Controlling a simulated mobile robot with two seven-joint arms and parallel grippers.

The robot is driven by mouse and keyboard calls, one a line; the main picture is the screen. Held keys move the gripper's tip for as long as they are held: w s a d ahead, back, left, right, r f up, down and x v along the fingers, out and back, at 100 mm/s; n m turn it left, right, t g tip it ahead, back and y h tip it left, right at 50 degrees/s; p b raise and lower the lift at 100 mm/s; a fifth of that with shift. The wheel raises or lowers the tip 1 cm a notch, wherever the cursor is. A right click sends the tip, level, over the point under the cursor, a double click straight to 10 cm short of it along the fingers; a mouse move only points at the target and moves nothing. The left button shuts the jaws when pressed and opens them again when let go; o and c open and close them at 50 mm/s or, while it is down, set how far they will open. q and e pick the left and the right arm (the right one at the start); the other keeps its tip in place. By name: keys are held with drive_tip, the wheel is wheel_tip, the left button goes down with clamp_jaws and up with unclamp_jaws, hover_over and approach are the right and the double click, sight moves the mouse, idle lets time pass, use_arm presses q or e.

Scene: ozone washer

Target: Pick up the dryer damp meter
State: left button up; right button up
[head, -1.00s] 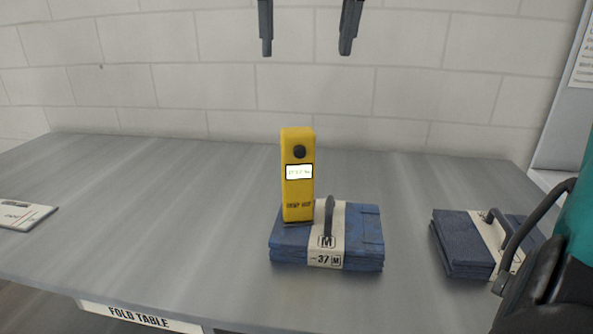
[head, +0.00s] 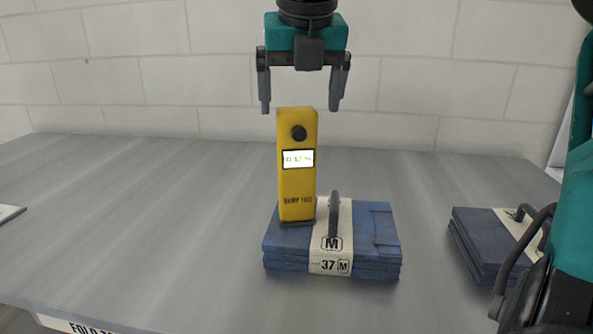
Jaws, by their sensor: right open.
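The yellow dryer damp meter (head: 297,183) stands upright on a blue folded bundle (head: 377,230) with a white band, at the middle of the table. It has a dark round knob and a lit display on its front. My right gripper (head: 301,107) points down just above the meter's top, its two dark fingers open and apart, one to each side of the top in the picture. Nothing is between the fingers that I can see as held. My left gripper is not in view.
The grey fold table (head: 130,220) is clear to the left of the bundle. A handle (head: 334,215) sticks up from the bundle right beside the meter. A second blue bundle (head: 483,245) lies at the right, and a white card (head: 8,213) at the left edge.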

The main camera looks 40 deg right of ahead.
sight(297, 110)
drive_tip(key=x, duration=0.5)
drive_tip(key=shift+a+f, duration=0.15)
drive_tip(key=shift+a, duration=0.1)
drive_tip(key=shift+c, duration=0.2)
drive_tip(key=c, duration=1.5)
clamp_jaws()
